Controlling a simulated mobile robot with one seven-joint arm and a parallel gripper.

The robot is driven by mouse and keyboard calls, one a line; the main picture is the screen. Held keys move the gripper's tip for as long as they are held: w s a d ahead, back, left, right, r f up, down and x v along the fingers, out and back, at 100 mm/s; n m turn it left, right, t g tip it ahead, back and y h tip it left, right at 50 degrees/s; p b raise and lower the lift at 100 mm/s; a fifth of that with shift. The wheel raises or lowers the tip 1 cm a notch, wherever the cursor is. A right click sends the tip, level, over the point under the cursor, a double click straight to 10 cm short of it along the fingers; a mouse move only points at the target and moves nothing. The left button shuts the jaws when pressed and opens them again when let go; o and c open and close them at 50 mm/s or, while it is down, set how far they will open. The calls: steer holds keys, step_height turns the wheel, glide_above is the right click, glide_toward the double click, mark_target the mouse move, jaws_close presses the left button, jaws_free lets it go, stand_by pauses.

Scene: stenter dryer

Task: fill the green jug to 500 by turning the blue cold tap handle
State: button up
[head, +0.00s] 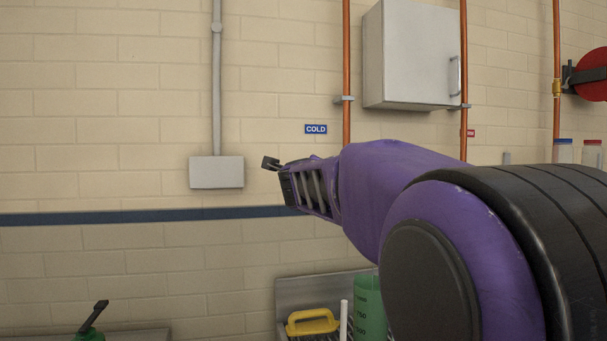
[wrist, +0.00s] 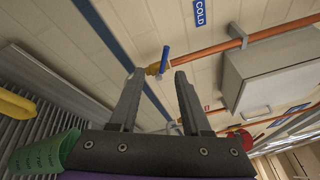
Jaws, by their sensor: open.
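The blue cold tap handle (wrist: 165,59) sits on a brass valve (wrist: 153,69) on a copper pipe in the wrist view. It appears just beyond and between the fingertips of my open gripper (wrist: 159,75), with no clear contact. My arm hides the handle in the head view. The green jug (head: 370,302) stands at the sink below, partly behind my arm; its marks 750 and 500 show. Part of the jug (wrist: 44,152) also shows at lower left in the wrist view. Its water level cannot be seen.
A blue COLD sign (head: 316,129) is on the wall beside the copper pipe (head: 346,70). A grey cabinet (head: 412,55) hangs at upper right. A yellow-handled brush (head: 312,323) lies at the sink left of the jug. The wall at left is mostly clear.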

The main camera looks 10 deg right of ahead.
steer(key=w+d+p, duration=0.2)
steer(key=w+d, duration=0.2)
steer(key=w, duration=0.3)
steer(key=w+d+m+p, duration=0.1)
steer(key=w+d+p, duration=0.2)
steer(key=w, duration=0.5)
steer(key=shift+w+d+h, duration=0.25)
steer(key=shift+d+h, duration=0.15)
steer(key=shift+d, duration=0.4)
steer(key=shift+r, duration=0.1)
jaws_close()
stand_by(0.5)
